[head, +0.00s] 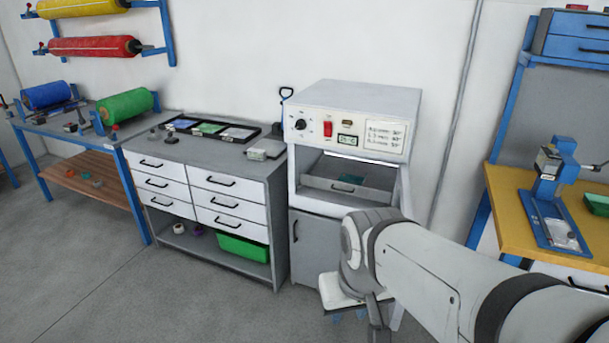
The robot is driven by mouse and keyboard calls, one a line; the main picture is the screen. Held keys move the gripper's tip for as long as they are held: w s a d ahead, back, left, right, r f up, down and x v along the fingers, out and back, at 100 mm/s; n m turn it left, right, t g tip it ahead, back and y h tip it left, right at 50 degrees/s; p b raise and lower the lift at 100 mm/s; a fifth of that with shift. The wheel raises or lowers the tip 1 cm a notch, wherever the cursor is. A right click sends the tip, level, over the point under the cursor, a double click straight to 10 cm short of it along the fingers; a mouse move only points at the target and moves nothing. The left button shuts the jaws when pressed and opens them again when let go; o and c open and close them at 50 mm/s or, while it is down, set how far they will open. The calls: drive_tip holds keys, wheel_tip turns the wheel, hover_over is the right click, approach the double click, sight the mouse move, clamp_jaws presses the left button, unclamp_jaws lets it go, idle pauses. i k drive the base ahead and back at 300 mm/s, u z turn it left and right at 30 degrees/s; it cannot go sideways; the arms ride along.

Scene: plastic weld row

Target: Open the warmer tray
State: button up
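The warmer (362,103) is a white cabinet with a dial, a red switch and a small display on its front panel. Below the panel is an open bay with a grey tray (332,187) in it. The tray's front wall shows, and a small teal piece (352,179) lies inside. How far the tray is pulled out is hard to tell. My arm crosses the lower right of the view and hides part of the warmer's right side. My gripper (352,316) hangs low in front of the warmer's lower door, below the tray and apart from it. Its fingers are mostly hidden.
A grey drawer cabinet (275,176) stands against the warmer's left side, with a sample tray (212,129) on top. A yellow-topped bench (509,192) with a blue press (548,205) is at the right. Bare floor (140,293) lies in front at the left.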

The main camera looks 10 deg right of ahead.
sight(379, 185)
drive_tip(key=z, duration=0.05)
drive_tip(key=i, duration=1)
drive_tip(key=u, duration=0.05)
